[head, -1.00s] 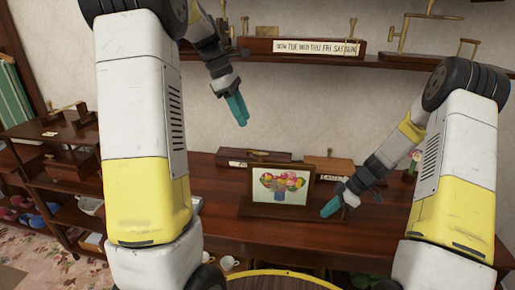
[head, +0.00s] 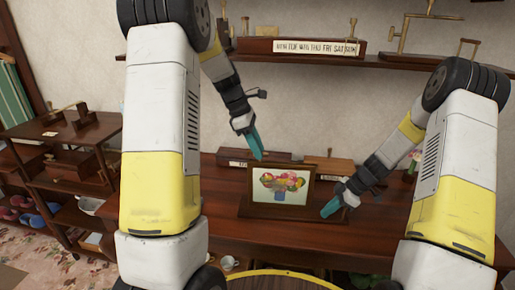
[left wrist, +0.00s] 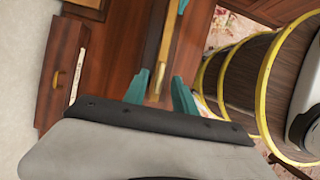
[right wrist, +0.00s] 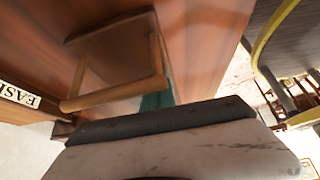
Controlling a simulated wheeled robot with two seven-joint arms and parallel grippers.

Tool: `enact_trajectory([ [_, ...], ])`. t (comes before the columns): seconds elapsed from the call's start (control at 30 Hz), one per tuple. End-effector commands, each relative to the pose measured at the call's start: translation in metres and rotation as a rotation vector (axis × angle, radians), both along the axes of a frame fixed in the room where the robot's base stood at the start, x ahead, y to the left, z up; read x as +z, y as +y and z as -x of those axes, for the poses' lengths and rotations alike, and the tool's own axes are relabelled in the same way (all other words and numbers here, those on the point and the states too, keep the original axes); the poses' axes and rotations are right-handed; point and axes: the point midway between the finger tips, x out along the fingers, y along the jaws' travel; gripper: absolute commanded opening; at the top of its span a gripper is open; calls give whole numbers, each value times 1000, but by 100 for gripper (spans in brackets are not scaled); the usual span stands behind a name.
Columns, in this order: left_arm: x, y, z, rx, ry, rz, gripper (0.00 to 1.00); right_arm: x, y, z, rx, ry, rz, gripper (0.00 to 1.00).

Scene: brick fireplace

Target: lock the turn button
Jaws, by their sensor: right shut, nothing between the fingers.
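A framed flower picture (head: 282,183) stands upright on the wooden shelf top. It shows nearly edge-on in the left wrist view (left wrist: 168,50). I cannot make out a turn button in any view. My left gripper (head: 257,150) points down above the frame's upper left corner; its teal fingers are apart in the left wrist view (left wrist: 160,88), with nothing seen gripped. My right gripper (head: 328,209) is shut and empty at the frame's lower right side. Its fingers (right wrist: 157,100) are partly hidden in the right wrist view, beside a wooden stand (right wrist: 118,93).
Wooden boxes (head: 328,165) with labels stand behind the picture. An upper shelf (head: 370,58) holds a weekday sign (head: 318,47) and brass pieces. A round yellow-rimmed thing (head: 285,275) is in front, low down. The shelf top (head: 370,235) is clear at the front right.

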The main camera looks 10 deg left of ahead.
Motion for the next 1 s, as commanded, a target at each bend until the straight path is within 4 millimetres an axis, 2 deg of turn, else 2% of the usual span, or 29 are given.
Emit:
enact_trajectory([
  [0.23,0,0,0,-1,-1,0,33,-4,-1,3,1,7,3,0],
  [0.4,0,0,0,0,-1,0,0,-4,-1,3,1,8,3,0],
  [0.77,0,0,0,-16,0,0,0,-4,-1,3,0,8,3,0],
  [1.0,0,0,-2,-113,0,0,0,-4,-1,3,0,8,3,0],
])
